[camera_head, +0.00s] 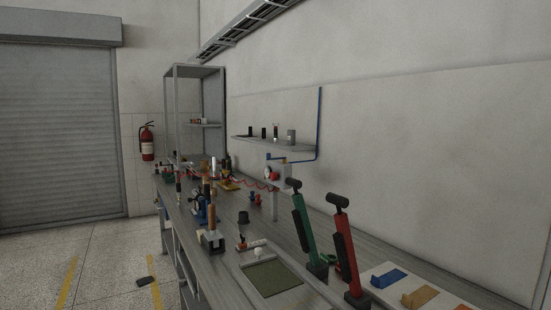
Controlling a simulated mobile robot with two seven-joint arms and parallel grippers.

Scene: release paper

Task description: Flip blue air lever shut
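A thin blue air pipe (319,122) runs down the wall at the back of the bench and bends left. At its lower left end a small blue part (277,158), which looks like the air lever, sits just above a grey regulator box with a round red and white gauge (271,174). It is too small to tell which way the lever is turned. A red coiled hose (240,183) runs left from near the box. Neither of my grippers shows in this view.
The long grey workbench (232,288) carries a red pump (345,245), a green pump (303,228), a framed green mat (270,277) and several small tools. A wall shelf (268,145) is above. The floor (110,265) left of the bench is mostly clear.

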